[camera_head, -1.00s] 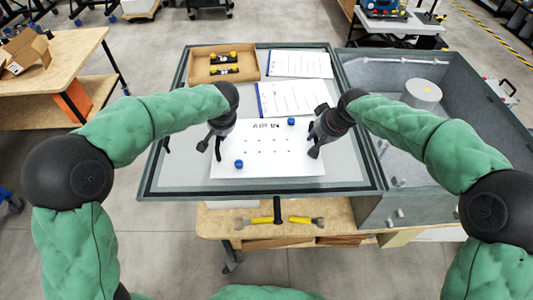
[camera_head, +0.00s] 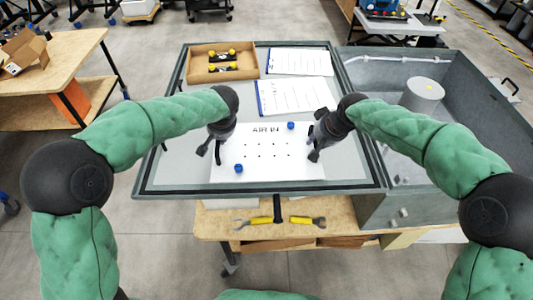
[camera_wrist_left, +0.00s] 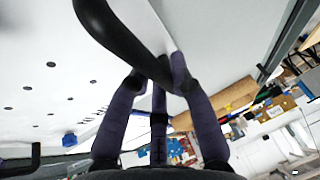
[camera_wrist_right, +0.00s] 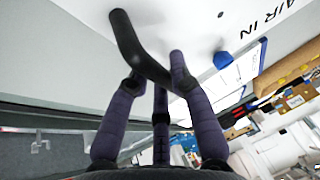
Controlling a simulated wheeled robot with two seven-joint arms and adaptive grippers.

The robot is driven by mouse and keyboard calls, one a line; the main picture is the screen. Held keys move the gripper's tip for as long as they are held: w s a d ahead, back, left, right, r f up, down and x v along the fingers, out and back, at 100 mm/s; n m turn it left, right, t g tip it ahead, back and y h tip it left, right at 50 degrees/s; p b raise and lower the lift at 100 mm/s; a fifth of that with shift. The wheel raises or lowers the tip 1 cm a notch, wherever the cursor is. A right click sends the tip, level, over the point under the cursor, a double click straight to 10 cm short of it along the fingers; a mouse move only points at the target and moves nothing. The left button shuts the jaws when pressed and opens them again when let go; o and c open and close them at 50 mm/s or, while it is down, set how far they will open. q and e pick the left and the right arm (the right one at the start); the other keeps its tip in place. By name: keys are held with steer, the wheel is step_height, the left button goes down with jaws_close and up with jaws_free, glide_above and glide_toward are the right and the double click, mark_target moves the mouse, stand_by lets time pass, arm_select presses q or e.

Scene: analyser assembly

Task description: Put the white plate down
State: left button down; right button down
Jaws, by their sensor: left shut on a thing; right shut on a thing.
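The white plate (camera_head: 262,168) has the print AIR IN, rows of small holes, and two blue knobs (camera_head: 291,125) (camera_head: 239,168). It lies flat over the glass-topped panel of the bench; I cannot tell whether it touches the panel. My left gripper (camera_head: 211,152) is at the plate's left side, shut on a black curved handle (camera_wrist_left: 115,32). My right gripper (camera_head: 316,150) is at the right side, shut on another black handle (camera_wrist_right: 135,45). The fingers partly hide both handles. The plate also shows in the left wrist view (camera_wrist_left: 50,60) and right wrist view (camera_wrist_right: 185,25).
A cardboard tray (camera_head: 195,78) with yellow-ended parts and two white sheets (camera_head: 300,61) (camera_head: 285,97) lie behind the plate. A grey bin with a white cylinder (camera_head: 424,93) stands right.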

arm_select(q)
steer(key=shift+f+b, duration=0.6)
steer(key=shift+f, duration=0.05)
arm_select(e)
steer(key=shift+f, duration=0.7)
arm_select(q)
steer(key=c, duration=1.1)
jaws_free()
arm_select(e)
steer(key=c, duration=1.1)
jaws_free()
steer(key=shift+r, duration=0.1)
arm_select(q)
steer(key=v, duration=1.2)
arm_select(e)
steer(key=v, duration=1.2)
